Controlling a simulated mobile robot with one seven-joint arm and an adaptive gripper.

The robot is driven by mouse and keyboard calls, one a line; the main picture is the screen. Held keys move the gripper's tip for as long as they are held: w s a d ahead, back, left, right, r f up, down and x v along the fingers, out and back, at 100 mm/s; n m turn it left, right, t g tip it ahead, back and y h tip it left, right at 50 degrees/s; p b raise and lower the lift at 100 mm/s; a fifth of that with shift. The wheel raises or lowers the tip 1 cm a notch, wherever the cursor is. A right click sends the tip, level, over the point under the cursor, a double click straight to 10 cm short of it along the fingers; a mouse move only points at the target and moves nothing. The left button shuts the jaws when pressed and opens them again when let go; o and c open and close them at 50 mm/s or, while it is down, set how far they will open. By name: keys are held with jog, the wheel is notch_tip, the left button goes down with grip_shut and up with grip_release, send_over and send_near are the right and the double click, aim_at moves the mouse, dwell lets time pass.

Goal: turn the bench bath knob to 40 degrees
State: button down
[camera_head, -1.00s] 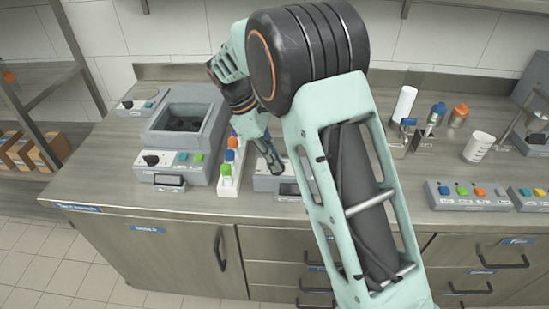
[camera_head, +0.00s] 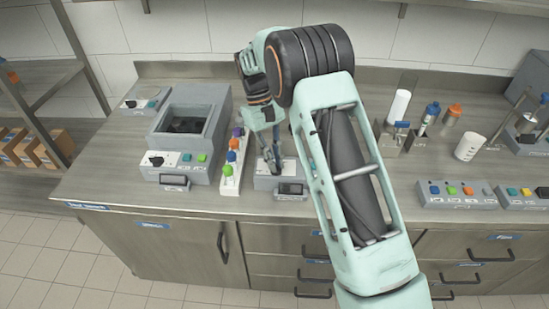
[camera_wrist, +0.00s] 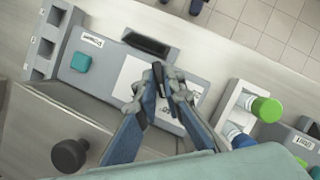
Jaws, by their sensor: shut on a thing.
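A large grey unit with an open dark basin (camera_head: 192,118) stands left of my gripper and looks like a bath. Its front panel has a dark knob (camera_head: 156,159), a green button and a display. A smaller grey unit (camera_head: 290,182) with a display stands to the right of the coloured rack. My gripper (camera_head: 275,168) points down at this smaller unit. In the wrist view my gripper (camera_wrist: 169,88) is shut around a dark knob (camera_wrist: 168,73) on a white panel. The fingers hide much of the knob and its markings, so its angle cannot be read.
A white rack (camera_head: 230,178) with coloured caps stands close by, between the two units. Button boxes (camera_head: 456,195), a white cup (camera_head: 468,147) and bottles stand further right. The counter has free room between the small unit and the button boxes.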

jog(key=shift+m+y, duration=0.3)
jog(key=shift+m, duration=0.3)
jog(key=c, duration=2)
grip_release()
jog(key=shift+c, duration=0.2)
jog(key=shift+w+r, duration=0.1)
jog(key=shift+r, duration=0.05)
jog(key=v, duration=1.1)
jog(key=shift+w+r, duration=0.15)
jog(key=shift+r, duration=0.2)
